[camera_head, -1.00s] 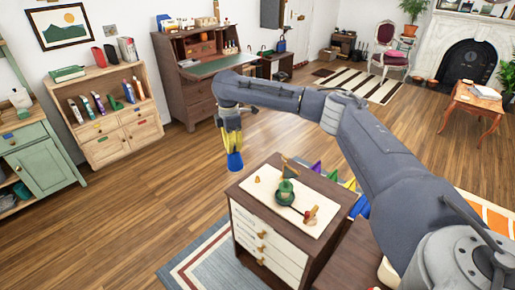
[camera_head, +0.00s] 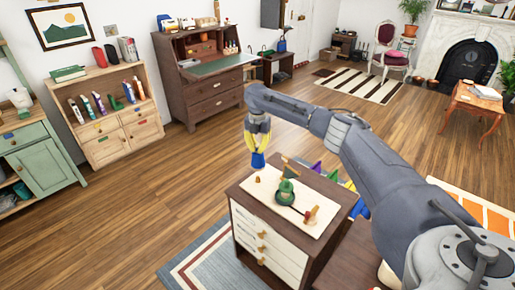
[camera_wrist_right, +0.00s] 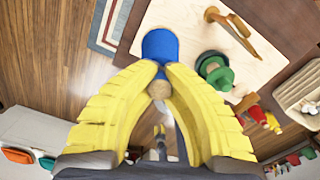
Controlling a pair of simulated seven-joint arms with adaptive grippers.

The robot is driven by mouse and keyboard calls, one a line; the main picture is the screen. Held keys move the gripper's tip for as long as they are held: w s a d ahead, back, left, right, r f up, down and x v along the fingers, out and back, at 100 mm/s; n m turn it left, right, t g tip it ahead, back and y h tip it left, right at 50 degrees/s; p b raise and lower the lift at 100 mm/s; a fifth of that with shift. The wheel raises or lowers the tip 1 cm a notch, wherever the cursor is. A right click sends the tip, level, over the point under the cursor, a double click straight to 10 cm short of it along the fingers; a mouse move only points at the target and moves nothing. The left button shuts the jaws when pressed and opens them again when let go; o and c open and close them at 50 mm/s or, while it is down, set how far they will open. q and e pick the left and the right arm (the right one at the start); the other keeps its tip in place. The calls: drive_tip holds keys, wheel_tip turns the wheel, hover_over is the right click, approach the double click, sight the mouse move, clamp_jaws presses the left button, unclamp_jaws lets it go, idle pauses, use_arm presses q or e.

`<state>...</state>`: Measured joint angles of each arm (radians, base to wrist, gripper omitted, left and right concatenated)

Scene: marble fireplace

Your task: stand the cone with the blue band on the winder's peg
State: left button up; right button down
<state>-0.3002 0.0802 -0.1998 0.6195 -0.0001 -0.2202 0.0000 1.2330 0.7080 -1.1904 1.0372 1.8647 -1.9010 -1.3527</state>
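My right gripper (camera_head: 258,143), with yellow fingers, is shut on the cone with the blue band (camera_head: 258,160). The cone hangs below the fingers with its blue wide end down, beyond the left rear edge of the small chest. In the right wrist view, its pale round tip sits between the fingers and its blue part (camera_wrist_right: 160,45) shows beyond them. The green winder (camera_head: 285,192) stands on a pale board on the chest, to the right of and nearer than the cone. It also shows in the right wrist view (camera_wrist_right: 215,72), right of the cone. My left gripper is out of view.
The pale board (camera_head: 262,198) covers much of the chest's top (camera_head: 340,197). A wooden arm (camera_wrist_right: 232,30) rises by the winder, and a wooden piece with red (camera_head: 311,216) stands at the board's right. Several coloured things lie behind the chest. Open floor lies left.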

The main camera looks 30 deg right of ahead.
sight(258, 163)
drive_tip(key=shift+f, duration=4.15)
drive_tip(key=shift+f, duration=0.1)
drive_tip(key=c, duration=1.5)
unclamp_jaws()
wheel_tip(258, 163, up, 12)
drive_tip(key=shift+s+a, duration=0.1)
